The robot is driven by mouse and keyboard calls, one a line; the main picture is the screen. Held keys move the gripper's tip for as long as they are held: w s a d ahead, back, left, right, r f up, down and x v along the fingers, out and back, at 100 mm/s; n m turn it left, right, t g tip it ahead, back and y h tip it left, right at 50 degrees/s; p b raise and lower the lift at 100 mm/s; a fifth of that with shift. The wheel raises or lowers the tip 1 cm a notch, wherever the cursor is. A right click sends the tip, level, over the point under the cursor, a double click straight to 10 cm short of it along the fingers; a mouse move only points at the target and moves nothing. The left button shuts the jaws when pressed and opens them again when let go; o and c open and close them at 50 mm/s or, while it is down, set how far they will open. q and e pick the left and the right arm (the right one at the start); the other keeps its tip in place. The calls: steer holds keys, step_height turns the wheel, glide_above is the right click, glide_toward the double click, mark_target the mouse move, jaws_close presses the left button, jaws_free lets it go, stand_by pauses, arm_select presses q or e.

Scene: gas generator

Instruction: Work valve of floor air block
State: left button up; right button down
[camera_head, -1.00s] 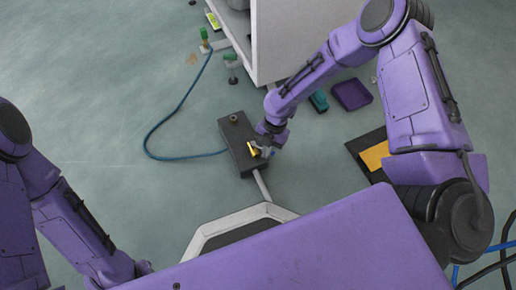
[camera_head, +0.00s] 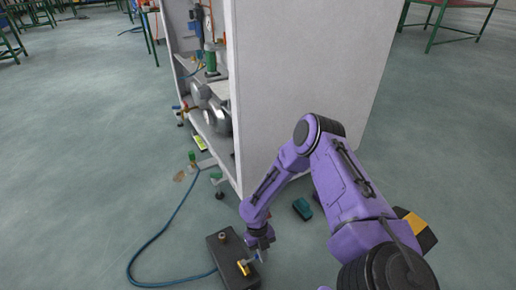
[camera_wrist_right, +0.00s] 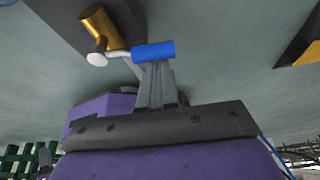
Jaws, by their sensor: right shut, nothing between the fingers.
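The floor air block (camera_head: 221,243) is a dark box on the floor at the bottom of the head view. A brass valve (camera_head: 243,267) sits on its near end, and its blue handle (camera_head: 259,257) sticks out to the right. In the right wrist view the brass valve body (camera_wrist_right: 97,27) is at top left, with a pale lever running to the blue handle (camera_wrist_right: 153,51). My right gripper (camera_head: 262,246) is shut and empty, with its fingertips (camera_wrist_right: 154,66) right at the blue handle. I cannot tell whether they touch it. My left gripper is out of view.
A tall white cabinet (camera_head: 290,85) with machinery inside stands behind the block. A blue hose (camera_head: 150,245) curves from the block to a green-topped fitting (camera_head: 192,160). Floor to the left is open.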

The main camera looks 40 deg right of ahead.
steer(key=shift+w+d, duration=0.1)
steer(key=shift+w, duration=0.35)
stand_by(0.4)
step_height(320, 180, up, 10)
steer(key=p, duration=0.6)
steer(key=shift+s, duration=0.3)
